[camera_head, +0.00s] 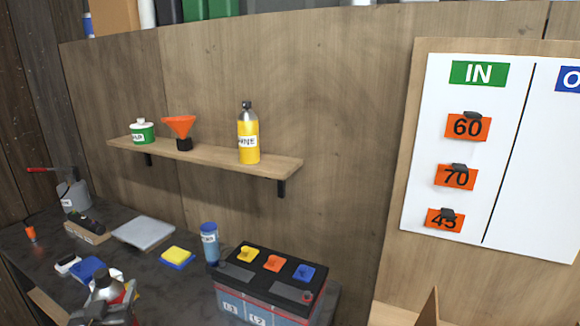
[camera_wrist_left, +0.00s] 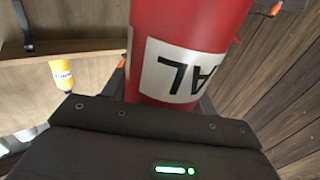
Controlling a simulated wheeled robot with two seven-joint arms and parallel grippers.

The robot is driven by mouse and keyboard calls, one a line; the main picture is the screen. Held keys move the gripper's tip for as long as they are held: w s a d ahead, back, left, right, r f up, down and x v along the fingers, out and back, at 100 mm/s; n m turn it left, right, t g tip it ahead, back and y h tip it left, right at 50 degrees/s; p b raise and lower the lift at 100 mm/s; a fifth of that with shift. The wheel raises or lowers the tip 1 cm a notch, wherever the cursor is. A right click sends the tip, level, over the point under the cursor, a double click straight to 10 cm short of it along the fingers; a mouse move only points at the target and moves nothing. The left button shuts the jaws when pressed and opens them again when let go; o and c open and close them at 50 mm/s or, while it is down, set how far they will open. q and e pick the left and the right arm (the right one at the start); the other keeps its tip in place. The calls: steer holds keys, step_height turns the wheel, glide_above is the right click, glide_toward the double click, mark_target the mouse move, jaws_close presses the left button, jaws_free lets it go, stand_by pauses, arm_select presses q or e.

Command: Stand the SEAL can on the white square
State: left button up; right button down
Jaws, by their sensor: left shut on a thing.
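The SEAL can (camera_head: 107,284) is at the lower left of the head view, with a silver top and a little red body showing. The left wrist view shows its red body (camera_wrist_left: 195,22) and a white label with the letters "AL" upside down. My left gripper (camera_head: 104,311) is shut on the can. A small white patch (camera_head: 116,273) shows just behind the can, mostly hidden; I cannot tell if it is the white square. A pale grey flat slab (camera_head: 144,232) lies farther back on the dark bench. My right gripper is not in view.
The dark bench (camera_head: 185,285) holds a battery (camera_head: 262,285), a blue can (camera_head: 209,243), a yellow and blue sponge (camera_head: 177,257) and a blue cloth (camera_head: 87,269). A wall shelf (camera_head: 215,160) holds a green tin, an orange funnel and a yellow bottle.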

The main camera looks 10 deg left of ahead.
arm_select(q)
steer(key=d+m+t+h, duration=0.1)
steer(key=d+m+h, duration=0.3)
steer(key=d, duration=2)
steer(key=r+h, duration=0.1)
steer(key=h, duration=0.2)
steer(key=shift+d+m, duration=0.2)
steer(key=shift+m, duration=0.1)
steer(key=shift+f, duration=0.1)
